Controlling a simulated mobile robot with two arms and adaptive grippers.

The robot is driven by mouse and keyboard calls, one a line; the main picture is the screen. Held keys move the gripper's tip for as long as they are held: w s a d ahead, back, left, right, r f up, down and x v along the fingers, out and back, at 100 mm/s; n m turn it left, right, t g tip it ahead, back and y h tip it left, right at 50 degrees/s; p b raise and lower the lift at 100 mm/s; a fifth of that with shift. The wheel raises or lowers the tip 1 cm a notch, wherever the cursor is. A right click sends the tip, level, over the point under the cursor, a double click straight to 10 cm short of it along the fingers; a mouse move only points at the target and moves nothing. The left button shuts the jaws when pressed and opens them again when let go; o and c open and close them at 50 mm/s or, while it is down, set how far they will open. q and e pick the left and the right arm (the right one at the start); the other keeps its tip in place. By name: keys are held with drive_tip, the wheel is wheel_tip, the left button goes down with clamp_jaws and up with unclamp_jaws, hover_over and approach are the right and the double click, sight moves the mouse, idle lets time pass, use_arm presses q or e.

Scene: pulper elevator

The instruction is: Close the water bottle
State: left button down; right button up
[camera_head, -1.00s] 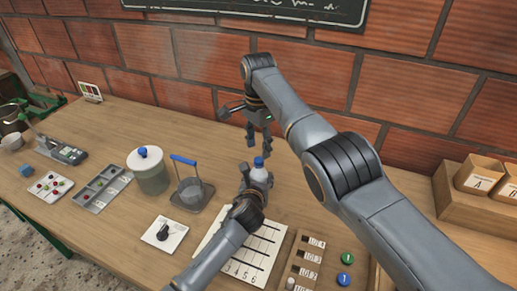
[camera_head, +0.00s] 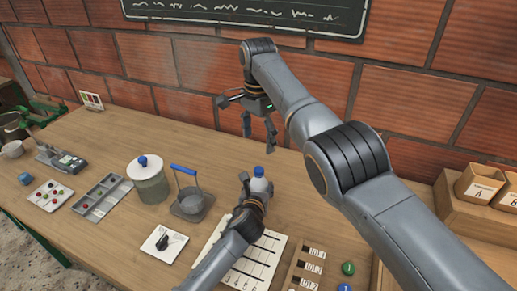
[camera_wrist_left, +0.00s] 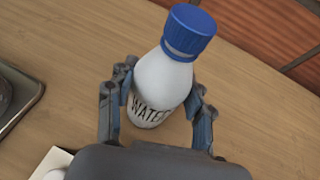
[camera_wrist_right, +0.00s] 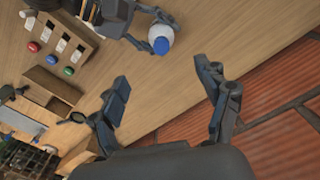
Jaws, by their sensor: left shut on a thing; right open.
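The water bottle is white with a blue cap (camera_wrist_left: 188,32) on its neck, and the word WATER shows on its body (camera_wrist_left: 160,90) in the left wrist view. A pale strip shows between cap and shoulder. My left gripper (camera_wrist_left: 158,100) is shut around the bottle's body. In the head view the water bottle (camera_head: 260,184) looks upright, in my left gripper (camera_head: 245,185) at the back of the paper sheet. My right gripper (camera_head: 258,142) is open and empty, fingers down, above and behind the bottle. In the right wrist view my right gripper (camera_wrist_right: 165,95) is apart from the blue cap (camera_wrist_right: 161,45).
A lidded jar (camera_head: 148,180) and a blue-handled basket (camera_head: 189,200) stand left of the bottle. A lined paper sheet (camera_head: 262,262) lies in front. A slotted wooden box (camera_head: 303,265) is at front right. The brick wall (camera_head: 170,60) rises behind.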

use_arm(q)
drive_tip(key=shift+f, duration=0.1)
idle(0.3)
drive_tip(key=shift+c, duration=2.3)
unclamp_jaws()
drive_tip(key=v, duration=1.2)
drive_tip(key=shift+f, duration=0.1)
